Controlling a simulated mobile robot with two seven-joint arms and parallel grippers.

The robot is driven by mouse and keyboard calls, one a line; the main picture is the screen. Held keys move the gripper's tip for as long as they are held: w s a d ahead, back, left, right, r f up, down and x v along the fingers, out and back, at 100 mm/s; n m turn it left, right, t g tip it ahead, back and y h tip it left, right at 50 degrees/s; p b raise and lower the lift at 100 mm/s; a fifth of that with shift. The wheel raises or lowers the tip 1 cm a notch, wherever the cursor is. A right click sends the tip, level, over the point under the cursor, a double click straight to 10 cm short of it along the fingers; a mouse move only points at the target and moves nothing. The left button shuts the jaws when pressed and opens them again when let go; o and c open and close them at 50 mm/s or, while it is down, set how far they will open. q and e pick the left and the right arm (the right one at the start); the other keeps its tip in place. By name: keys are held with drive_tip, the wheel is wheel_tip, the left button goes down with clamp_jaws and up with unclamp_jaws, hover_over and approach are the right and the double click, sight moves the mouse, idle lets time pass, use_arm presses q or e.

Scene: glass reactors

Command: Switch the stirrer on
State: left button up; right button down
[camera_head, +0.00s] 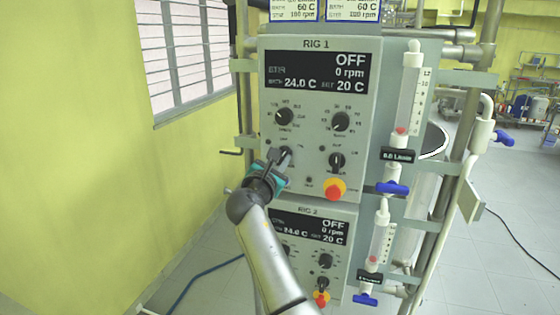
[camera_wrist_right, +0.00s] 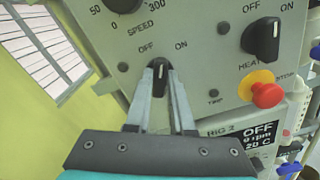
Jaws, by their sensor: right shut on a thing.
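The RIG 1 control panel (camera_head: 318,185) faces me, and its display (camera_head: 315,75) reads OFF and 0 rpm. The small black stirrer switch (camera_wrist_right: 159,68) sits under the SPEED dial, with OFF at its upper left and ON at its upper right. Its light mark points roughly up; I cannot tell exactly which label it lines up with. My right gripper (camera_head: 279,157) is at this switch, its two fingers closed on either side of the knob, as the right wrist view shows (camera_wrist_right: 160,78). The fingers partly hide the switch in the head view. My left gripper is not in view.
The speed dial (camera_wrist_right: 124,3) is just above the fingers. The heater switch (camera_wrist_right: 262,38) and a red-and-yellow emergency button (camera_head: 334,189) are to the right. The RIG 2 panel (camera_head: 303,268) is below. Flow meters with blue valves (camera_head: 393,187) stand at the right.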

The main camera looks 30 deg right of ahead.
drive_tip(key=m+b, duration=0.2)
drive_tip(key=m, duration=0.4)
drive_tip(key=shift+s+f, duration=0.1)
drive_tip(key=shift+m+b, duration=0.3)
drive_tip(key=shift+m, duration=0.1)
drive_tip(key=c, duration=0.8)
unclamp_jaws()
drive_tip(key=shift+d, duration=0.1)
